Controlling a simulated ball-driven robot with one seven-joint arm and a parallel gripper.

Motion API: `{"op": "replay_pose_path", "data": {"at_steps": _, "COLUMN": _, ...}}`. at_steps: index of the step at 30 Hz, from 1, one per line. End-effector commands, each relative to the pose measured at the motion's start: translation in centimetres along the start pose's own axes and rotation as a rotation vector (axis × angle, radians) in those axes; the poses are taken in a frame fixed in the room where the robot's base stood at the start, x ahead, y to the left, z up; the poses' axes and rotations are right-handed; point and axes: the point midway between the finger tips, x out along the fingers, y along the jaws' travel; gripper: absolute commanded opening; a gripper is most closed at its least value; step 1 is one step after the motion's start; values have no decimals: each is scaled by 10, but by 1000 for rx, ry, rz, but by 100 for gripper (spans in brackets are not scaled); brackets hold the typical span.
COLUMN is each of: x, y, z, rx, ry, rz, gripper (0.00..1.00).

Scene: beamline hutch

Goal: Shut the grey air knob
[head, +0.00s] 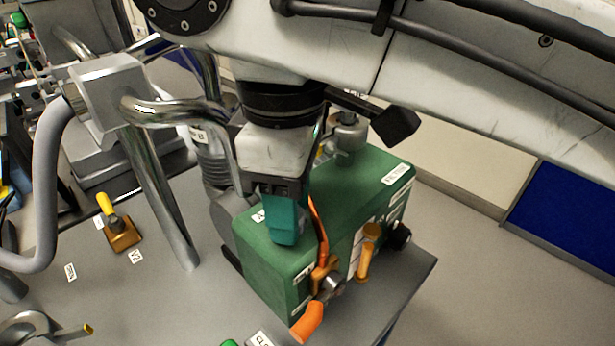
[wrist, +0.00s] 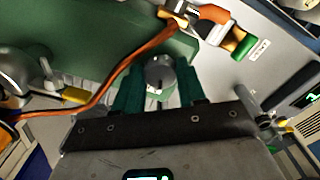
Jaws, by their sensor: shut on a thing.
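The grey air knob (wrist: 160,72) shows in the wrist view as a round grey cap with a marked top. My gripper (wrist: 160,88) has its teal fingers on either side of the knob and is shut on it. In the head view my gripper (head: 287,228) reaches down at the green box (head: 345,190), and the knob is hidden behind the fingers and wrist. How far the knob is turned cannot be told.
An orange hose (head: 316,225) runs close beside my fingers to a brass fitting with an orange handle (head: 308,322). A yellow-handled valve (head: 110,215) sits on the grey bench. A chrome post (head: 160,195) stands left of the box. A grey fitting (head: 348,132) rises from the box.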

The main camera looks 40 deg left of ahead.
Motion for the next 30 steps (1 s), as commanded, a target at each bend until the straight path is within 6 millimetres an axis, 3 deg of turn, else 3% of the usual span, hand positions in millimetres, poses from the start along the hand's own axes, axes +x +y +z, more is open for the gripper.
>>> {"op": "replay_pose_path", "data": {"at_steps": 30, "x": -8, "y": -4, "z": -1, "rx": 950, "ry": -4, "rz": -7, "gripper": 10}}
